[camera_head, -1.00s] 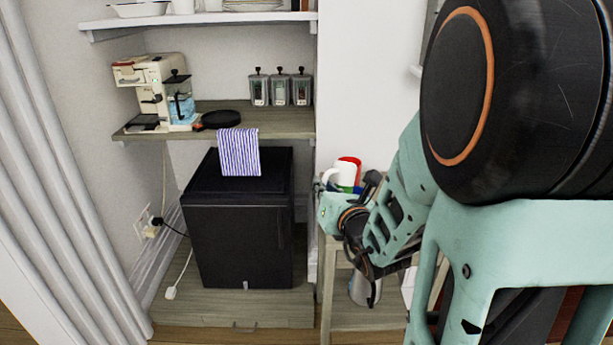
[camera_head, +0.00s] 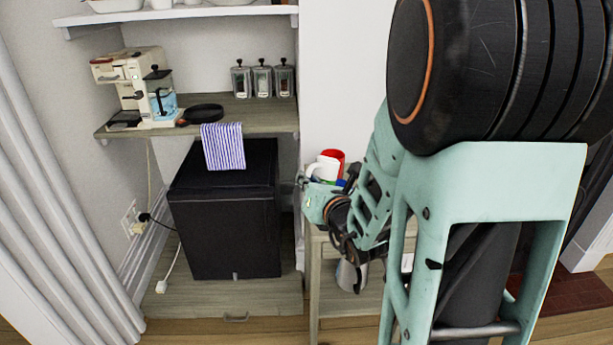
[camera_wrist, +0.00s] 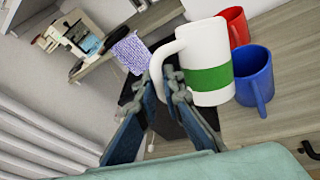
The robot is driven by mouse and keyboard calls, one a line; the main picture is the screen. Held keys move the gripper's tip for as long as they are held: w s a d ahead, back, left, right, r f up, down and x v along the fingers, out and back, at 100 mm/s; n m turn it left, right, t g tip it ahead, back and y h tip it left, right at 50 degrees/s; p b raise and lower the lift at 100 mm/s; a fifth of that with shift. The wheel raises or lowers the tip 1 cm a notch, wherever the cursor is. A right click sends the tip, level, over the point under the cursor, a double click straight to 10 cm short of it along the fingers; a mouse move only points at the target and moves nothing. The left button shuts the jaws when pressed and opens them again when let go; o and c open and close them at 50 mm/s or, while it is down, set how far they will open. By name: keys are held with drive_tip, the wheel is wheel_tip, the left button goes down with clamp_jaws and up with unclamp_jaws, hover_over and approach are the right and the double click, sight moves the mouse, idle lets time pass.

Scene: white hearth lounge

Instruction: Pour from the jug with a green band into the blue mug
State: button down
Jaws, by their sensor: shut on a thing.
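The jug with a green band (camera_wrist: 207,62) is white and stands out in the middle of the wrist view. My gripper (camera_wrist: 170,82) is shut on its handle, at the jug's left side. In the head view the jug (camera_head: 322,169) shows beyond my wrist, its lower part hidden. The blue mug (camera_wrist: 253,78) stands upright on the wooden surface, to the right of the jug in the wrist view, empty hand space between it and my fingers. In the head view only a small blue patch of it shows. I cannot tell whether the jug touches the surface.
A red mug (camera_wrist: 234,27) stands behind the jug and blue mug on the wooden side table (camera_wrist: 293,70). A metal vessel (camera_head: 350,275) is on its lower shelf.

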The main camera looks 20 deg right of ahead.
sight(313, 167)
drive_tip(key=shift+w+d+r+m+g+y+p, duration=0.15)
drive_tip(key=shift+r+m+g+y+p, duration=0.55)
drive_tip(key=shift+p, duration=3.45)
drive_tip(key=shift+d+r+m+p, duration=0.25)
drive_tip(key=shift+r+m+p, duration=0.3)
drive_tip(key=shift+p, duration=0.75)
drive_tip(key=shift+f, duration=0.2)
drive_tip(key=shift+w+m+g+p, duration=0.1)
drive_tip(key=shift+m+g+p, duration=0.2)
drive_tip(key=shift+p, duration=0.2)
drive_tip(key=shift+w+d+r+m+g+y+p, duration=0.15)
drive_tip(key=shift+d+r+m+g+y+p, duration=0.2)
drive_tip(key=shift+p, duration=0.95)
drive_tip(key=shift+f, duration=0.15)
